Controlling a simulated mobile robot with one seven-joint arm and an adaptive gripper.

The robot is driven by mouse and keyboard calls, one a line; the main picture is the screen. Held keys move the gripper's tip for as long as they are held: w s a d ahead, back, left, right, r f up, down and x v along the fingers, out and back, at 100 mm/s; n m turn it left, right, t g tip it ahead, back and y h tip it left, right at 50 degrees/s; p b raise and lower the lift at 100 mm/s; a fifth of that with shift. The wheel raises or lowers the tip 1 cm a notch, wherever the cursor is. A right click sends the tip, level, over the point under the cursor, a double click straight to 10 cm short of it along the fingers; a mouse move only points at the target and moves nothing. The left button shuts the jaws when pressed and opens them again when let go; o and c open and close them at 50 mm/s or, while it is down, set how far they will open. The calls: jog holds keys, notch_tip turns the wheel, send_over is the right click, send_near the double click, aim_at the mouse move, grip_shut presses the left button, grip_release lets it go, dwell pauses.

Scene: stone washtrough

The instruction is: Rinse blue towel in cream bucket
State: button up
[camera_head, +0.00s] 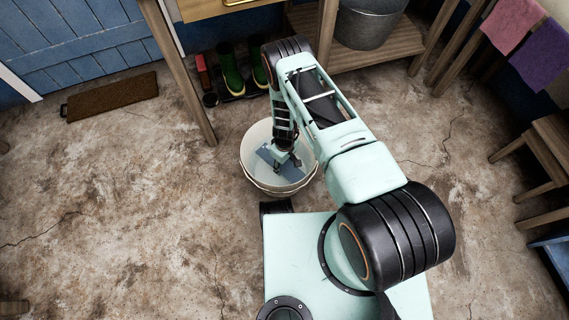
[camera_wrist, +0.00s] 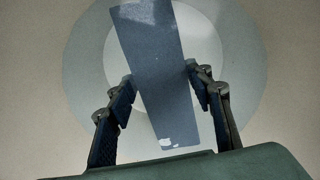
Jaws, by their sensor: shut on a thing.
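The cream bucket (camera_head: 249,160) stands on the floor in front of my base in the head view. My gripper (camera_head: 285,162) reaches down inside its rim. The blue towel (camera_head: 267,153) is a flat blue-grey piece at the gripper, inside the bucket's outline. In the wrist view, my gripper (camera_wrist: 160,82) is shut on the blue towel (camera_wrist: 158,60), which lies between the two fingers as a slanted strip. The bucket's round pale interior (camera_wrist: 85,65) is around and behind it. I cannot tell how deep the towel sits in the bucket.
Green boots (camera_head: 232,70) stand behind the bucket, near a wooden table leg (camera_head: 180,75). A grey metal tub (camera_head: 368,25) sits on a low wooden shelf. Pink (camera_head: 511,22) and purple (camera_head: 541,52) towels hang at the right.

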notch_tip(320, 180, down, 2)
jog(key=shift+f+b, duration=0.1)
jog(key=shift+b, duration=1.05)
jog(key=shift+r, duration=0.2)
jog(key=shift+r+p, duration=0.85)
jog(key=shift+r, duration=0.15)
jog(key=shift+f, duration=0.1)
dwell(0.3)
notch_tip(320, 180, down, 2)
jog(key=shift+f+b, duration=0.1)
jog(key=shift+b, duration=1.1)
